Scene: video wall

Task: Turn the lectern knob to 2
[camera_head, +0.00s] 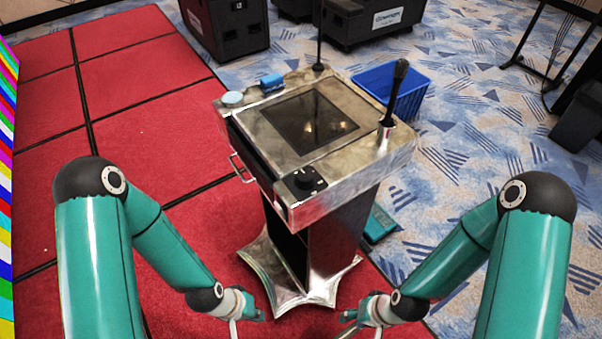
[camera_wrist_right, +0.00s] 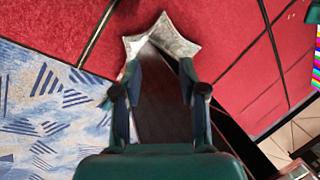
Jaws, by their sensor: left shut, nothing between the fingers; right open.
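The metal lectern (camera_head: 352,168) stands in the middle of the head view, with a dark screen set in its top. The black knob (camera_head: 304,179) sits on the top's near corner. Its pointer and any numbers are too small to read. My left gripper (camera_head: 258,313) is shut and empty, low in front of the lectern's star-shaped foot. My right gripper (camera_head: 347,320) is open and empty, low to the right of it. In the right wrist view the fingers of my right gripper (camera_wrist_right: 160,95) are spread, with the lectern's foot (camera_wrist_right: 180,38) beyond them. Neither gripper touches the knob.
A microphone (camera_head: 396,90), a blue roll-like item (camera_head: 271,82) and a light blue disc (camera_head: 232,98) are on the lectern top. A blue basket (camera_head: 408,98) stands behind it. Black cases (camera_head: 228,24) stand at the back. Red flooring lies left.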

